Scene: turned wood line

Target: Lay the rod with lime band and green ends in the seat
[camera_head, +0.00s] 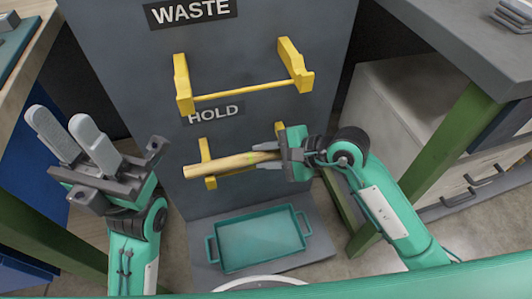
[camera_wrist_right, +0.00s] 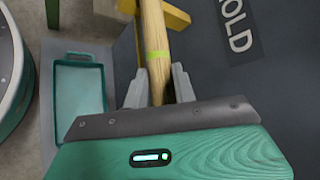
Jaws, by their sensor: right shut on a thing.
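A pale wooden rod (camera_head: 222,163) is held nearly level in front of the panel, in the jaws of my right gripper (camera_head: 268,158). Its lime band (camera_wrist_right: 157,54) shows just beyond the right gripper's fingers (camera_wrist_right: 160,85) in the wrist view. The rod's free left end looks plain wood; its other end is hidden by the gripper. Behind the rod is the lower yellow seat (camera_head: 205,150), under the HOLD label. I cannot tell whether the rod touches it. The upper yellow seat (camera_head: 240,91), under WASTE, is empty. My left gripper (camera_head: 58,118) is open and empty at the left.
A teal tray (camera_head: 262,268), empty, lies below the panel (camera_head: 270,25). A wooden-topped bench stands at the left and a grey-topped bench (camera_head: 440,35) with green legs at the right. A pale drawer cabinet (camera_head: 400,100) is behind my right arm.

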